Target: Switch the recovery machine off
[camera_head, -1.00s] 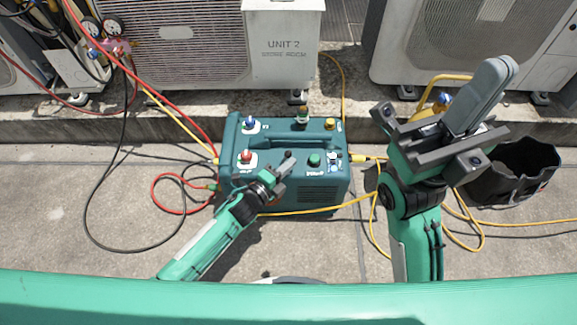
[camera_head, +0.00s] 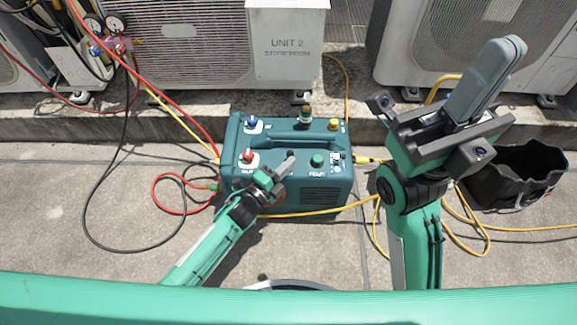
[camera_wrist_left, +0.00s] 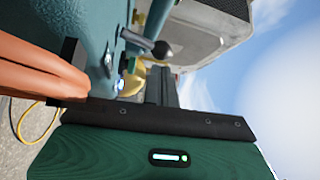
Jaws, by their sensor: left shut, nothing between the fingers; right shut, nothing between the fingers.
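My left gripper (camera_head: 283,166) is shut and empty, low over the front middle of the top. It hides part of that area. In the left wrist view, a black ball-ended lever (camera_wrist_left: 160,48) sticks out from the machine's teal face (camera_wrist_left: 85,25), close to the finger (camera_wrist_left: 166,86). Contact cannot be told. My right gripper (camera_head: 490,75) is shut and empty, raised right of the machine.
Yellow, red and black hoses lie around the machine. Condenser units, one marked UNIT 2 (camera_head: 287,50), stand behind on a concrete ledge. A black bucket-like bag (camera_head: 515,185) stands at right. A gauge manifold (camera_head: 110,40) is at upper left.

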